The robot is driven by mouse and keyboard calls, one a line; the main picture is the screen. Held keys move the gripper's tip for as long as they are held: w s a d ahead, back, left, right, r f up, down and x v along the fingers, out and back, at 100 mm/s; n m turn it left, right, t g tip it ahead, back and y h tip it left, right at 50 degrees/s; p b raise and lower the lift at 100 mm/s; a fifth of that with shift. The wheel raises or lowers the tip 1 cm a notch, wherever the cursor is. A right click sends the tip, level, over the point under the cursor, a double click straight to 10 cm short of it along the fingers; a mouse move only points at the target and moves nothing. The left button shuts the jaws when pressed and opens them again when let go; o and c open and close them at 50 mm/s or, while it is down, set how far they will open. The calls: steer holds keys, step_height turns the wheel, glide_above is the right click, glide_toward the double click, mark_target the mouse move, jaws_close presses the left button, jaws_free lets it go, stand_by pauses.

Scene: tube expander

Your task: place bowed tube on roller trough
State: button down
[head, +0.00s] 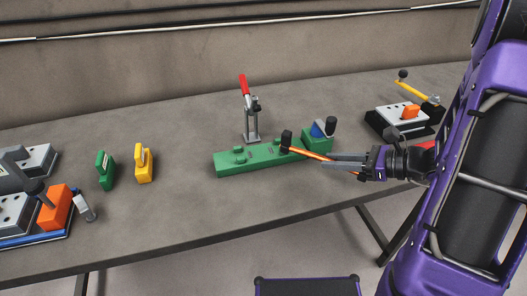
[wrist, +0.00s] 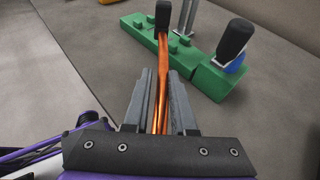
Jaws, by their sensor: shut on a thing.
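The bowed tube is a thin copper-orange rod (head: 315,156). My gripper (head: 331,161) is shut on it, coming in from the right. In the wrist view the tube (wrist: 163,62) runs between the two grey fingers (wrist: 160,100) and away from me. The roller trough is a long green base (head: 228,168) with small green raised pieces on top. It also shows in the wrist view (wrist: 203,75). The tube's far end reaches over the trough's right part, at a black upright piece (head: 286,141). I cannot tell whether the tube touches the trough.
A red-handled clamp (head: 251,110) stands behind the trough. A green block with a blue part and black knob (head: 319,138) is at its right end. Yellow (head: 144,163) and green (head: 105,170) pieces stand left. A yellow-lever fixture (head: 405,115) is at back right. The front-middle table is clear.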

glide_above(270, 156)
steer(key=shift+s+d, duration=0.15)
steer(key=shift+d, duration=0.25)
steer(key=f, duration=0.1)
steer(key=f+b, duration=0.1)
steer(key=f, duration=0.1)
steer(key=shift+a, duration=0.4)
steer(key=shift+w+f, duration=0.2)
steer(key=shift+f+b, duration=0.35)
steer(key=shift+b, duration=0.1)
steer(key=c, duration=0.7)
jaws_free()
steer(key=shift+c, duration=0.2)
